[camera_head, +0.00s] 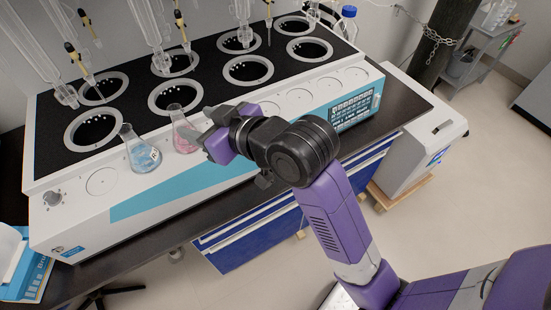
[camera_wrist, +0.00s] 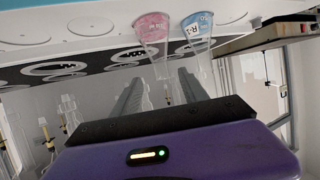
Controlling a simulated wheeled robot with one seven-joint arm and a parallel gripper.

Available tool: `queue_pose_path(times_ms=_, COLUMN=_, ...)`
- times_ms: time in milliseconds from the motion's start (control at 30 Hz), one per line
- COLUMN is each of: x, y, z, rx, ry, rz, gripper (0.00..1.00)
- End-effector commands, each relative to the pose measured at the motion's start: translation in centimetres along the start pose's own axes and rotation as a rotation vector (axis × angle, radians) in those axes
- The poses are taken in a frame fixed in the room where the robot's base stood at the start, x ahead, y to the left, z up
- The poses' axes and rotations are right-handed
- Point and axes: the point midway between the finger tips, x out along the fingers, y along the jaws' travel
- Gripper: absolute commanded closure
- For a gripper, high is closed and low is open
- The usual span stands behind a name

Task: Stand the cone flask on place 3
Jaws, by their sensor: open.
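Two conical flasks stand upright on the front ledge of the white distiller (camera_head: 160,200). One holds pink liquid (camera_head: 183,137) and the other, to its left, holds blue liquid (camera_head: 143,157); I cannot tell which the task means. My gripper (camera_head: 196,134) is open, just right of the pink flask, its fingers pointing toward it. In the wrist view, the pink flask (camera_wrist: 152,30) and the blue flask (camera_wrist: 198,28) appear upside down beyond my fingers (camera_wrist: 163,82). Round places line the ledge; no number is readable.
A bare place (camera_head: 102,181) lies left of the blue flask, and several more (camera_head: 300,96) lie right of my gripper. Glass columns and clamps (camera_head: 150,25) hang above the heating wells (camera_head: 175,95). A blue-capped bottle (camera_head: 347,22) stands behind.

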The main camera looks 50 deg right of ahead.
Motion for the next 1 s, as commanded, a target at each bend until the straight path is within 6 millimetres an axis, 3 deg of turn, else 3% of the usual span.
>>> queue_pose_path(times_ms=167, x=0.0, y=-0.1, z=0.3, rx=0.002, ry=0.0, rz=0.001, gripper=0.49)
queue_pose_path(times_ms=267, x=-0.3, y=-0.2, z=1.9, rx=0.013, ry=0.0, rz=0.005, gripper=0.49)
queue_pose_path(times_ms=467, x=-2.5, y=-1.0, z=7.9, rx=0.052, ry=0.012, rz=0.027, gripper=0.49)
queue_pose_path(times_ms=700, x=-7.7, y=-1.7, z=14.6, rx=0.075, ry=0.04, rz=0.064, gripper=0.49)
queue_pose_path(times_ms=1000, x=-16.7, y=-2.6, z=20.2, rx=0.065, ry=0.072, rz=0.087, gripper=0.49)
